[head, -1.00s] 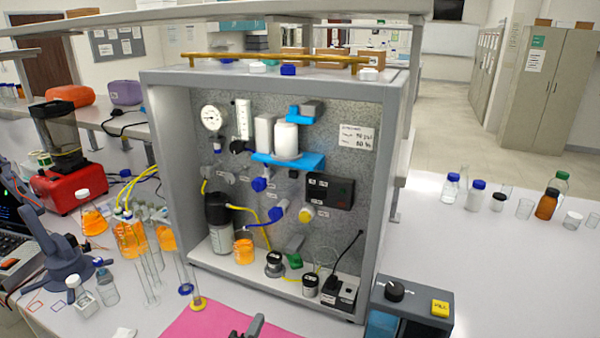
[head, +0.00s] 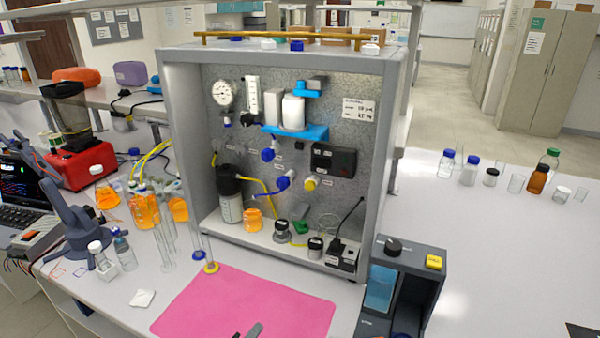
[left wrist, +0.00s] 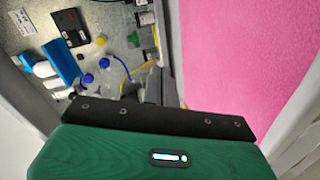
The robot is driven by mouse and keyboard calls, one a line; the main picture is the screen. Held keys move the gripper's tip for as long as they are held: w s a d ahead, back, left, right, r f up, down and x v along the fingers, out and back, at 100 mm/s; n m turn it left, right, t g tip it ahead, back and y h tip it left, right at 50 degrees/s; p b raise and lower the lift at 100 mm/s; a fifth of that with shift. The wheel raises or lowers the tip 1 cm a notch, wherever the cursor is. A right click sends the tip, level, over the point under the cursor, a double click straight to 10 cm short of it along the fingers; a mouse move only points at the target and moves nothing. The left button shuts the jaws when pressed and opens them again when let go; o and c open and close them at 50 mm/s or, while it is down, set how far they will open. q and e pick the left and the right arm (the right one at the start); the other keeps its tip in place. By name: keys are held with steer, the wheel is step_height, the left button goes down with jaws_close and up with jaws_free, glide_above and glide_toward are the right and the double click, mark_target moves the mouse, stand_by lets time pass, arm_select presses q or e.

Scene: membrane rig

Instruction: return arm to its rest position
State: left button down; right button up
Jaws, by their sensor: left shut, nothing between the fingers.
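My left gripper (head: 249,332) shows only by its dark fingertips at the bottom edge of the head view, over the pink mat (head: 290,296). It is shut with nothing held, and the rest of that arm is out of frame. In the left wrist view, a dark plate and a green housing (left wrist: 160,158) fill the lower part. The pink mat is at the right of that view and the rig panel (left wrist: 98,50) at the upper left.
The membrane rig's grey frame (head: 386,130) stands just beyond the mat. A control box with a yellow button (head: 433,262) is right of the mat. Glass tubes and bottles (head: 123,250) stand at the left. The right bench top (head: 500,250) is largely clear; a dark shape (head: 583,330) is unclear.

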arm_select(q)
steer(key=s+a+f+m+g+y, duration=0.3)
steer(key=s+a+m+g, duration=0.25)
steer(key=s, duration=0.65)
steer(key=s+a+f+m+g+y, duration=0.3)
steer(key=s+a+m+g, duration=0.3)
steer(key=s, duration=0.6)
step_height(320, 180, down, 33)
steer(key=s+a, duration=0.1)
steer(key=s+a+f+g, duration=0.1)
steer(key=s+a+f, duration=0.2)
steer(key=s+f, duration=1.5)
steer(key=shift+s+a+g, duration=0.2)
steer(key=shift+s+g, duration=0.1)
steer(key=shift+g, duration=0.05)
